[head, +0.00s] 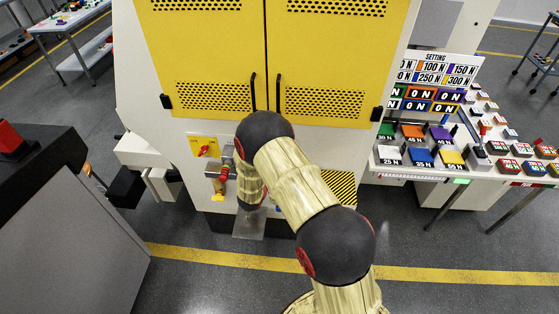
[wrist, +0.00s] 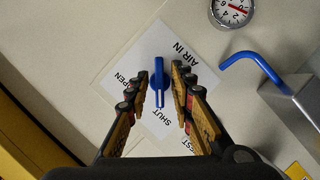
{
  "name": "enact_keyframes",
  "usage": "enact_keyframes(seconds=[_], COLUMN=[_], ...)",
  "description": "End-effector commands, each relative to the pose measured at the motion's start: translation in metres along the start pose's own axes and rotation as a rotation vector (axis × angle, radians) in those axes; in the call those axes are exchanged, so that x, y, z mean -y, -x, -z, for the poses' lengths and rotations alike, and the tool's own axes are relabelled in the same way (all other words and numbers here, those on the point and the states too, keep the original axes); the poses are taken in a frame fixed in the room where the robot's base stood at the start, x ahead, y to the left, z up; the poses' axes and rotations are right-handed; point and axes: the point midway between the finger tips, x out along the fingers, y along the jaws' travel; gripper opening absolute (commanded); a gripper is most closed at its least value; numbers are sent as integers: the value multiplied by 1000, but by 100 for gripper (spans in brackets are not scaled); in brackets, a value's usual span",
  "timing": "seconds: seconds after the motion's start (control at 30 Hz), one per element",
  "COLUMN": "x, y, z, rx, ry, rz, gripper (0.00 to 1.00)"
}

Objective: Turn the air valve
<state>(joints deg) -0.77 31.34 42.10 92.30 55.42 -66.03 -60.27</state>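In the wrist view the blue air valve handle (wrist: 157,84) sits on a white label plate (wrist: 124,62) marked AIR IN, OPEN and SHUT. Its long end points down in the picture, toward the word SHUT. My gripper (wrist: 160,76) is open, with one finger left of the handle and the other right of it. Gaps show between the fingers and the handle; I cannot tell how far the tips are from the panel. In the head view my arm hides the gripper and this valve.
A round gauge (wrist: 232,11) and a bent blue bar (wrist: 254,59) on a grey block lie right of the valve. A button table (head: 395,171) stands right.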

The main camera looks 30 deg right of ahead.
Motion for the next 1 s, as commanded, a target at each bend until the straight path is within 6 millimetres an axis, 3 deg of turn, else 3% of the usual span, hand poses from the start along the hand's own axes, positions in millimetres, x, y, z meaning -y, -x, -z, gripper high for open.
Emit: enact_keyframes(seconds=[0.27,0.43,0.8,1.0], x=[0,0,1,1], y=[0,10,82,110], z=[0,0,1,0], rx=[1,0,-2,-1], ry=[0,1,1,1], rz=[0,1,2,2], gripper=[26,26,26,26])
